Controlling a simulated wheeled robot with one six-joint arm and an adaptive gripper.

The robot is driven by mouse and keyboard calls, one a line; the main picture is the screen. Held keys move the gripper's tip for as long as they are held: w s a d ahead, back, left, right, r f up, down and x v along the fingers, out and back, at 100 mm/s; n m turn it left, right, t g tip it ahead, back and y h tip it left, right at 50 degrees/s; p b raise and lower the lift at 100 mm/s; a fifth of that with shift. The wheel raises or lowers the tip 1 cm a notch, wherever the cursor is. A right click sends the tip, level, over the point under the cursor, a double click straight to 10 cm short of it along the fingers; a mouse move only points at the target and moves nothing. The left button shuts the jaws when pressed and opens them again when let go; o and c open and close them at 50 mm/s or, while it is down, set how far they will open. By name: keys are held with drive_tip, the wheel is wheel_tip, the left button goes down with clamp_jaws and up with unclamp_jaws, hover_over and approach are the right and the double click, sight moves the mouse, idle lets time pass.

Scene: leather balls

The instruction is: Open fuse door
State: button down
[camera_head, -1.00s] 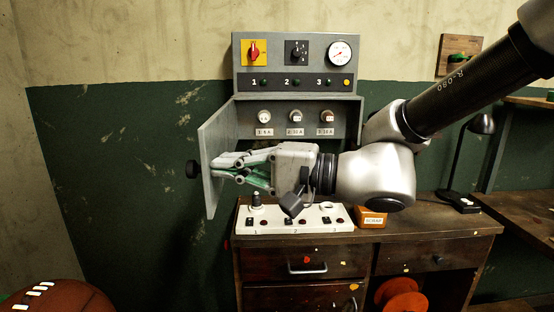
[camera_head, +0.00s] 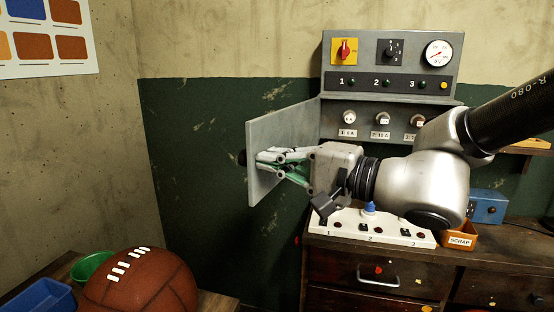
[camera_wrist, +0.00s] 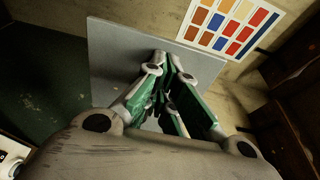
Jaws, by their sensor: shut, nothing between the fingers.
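The fuse door (camera_head: 281,140) is a grey panel hinged at the left of the grey fuse box (camera_head: 392,88). It stands swung out to the left, wide open, and the fuses (camera_head: 384,118) behind it show. A dark knob (camera_head: 242,158) sits on the door's far face, mostly hidden by the panel. My gripper (camera_head: 262,161) is shut and empty, its fingertips at the door's inner face. In the wrist view the fingertips (camera_wrist: 168,58) are together in front of the grey door (camera_wrist: 125,52); whether they touch it I cannot tell.
A white switch strip (camera_head: 372,229) and an orange scrap box (camera_head: 458,236) are on the wooden cabinet (camera_head: 345,259). A leather ball (camera_head: 140,283), a green bowl (camera_head: 91,265) and a blue bin (camera_head: 40,297) are at lower left.

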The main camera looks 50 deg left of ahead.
drive_tip(key=v, duration=1.2)
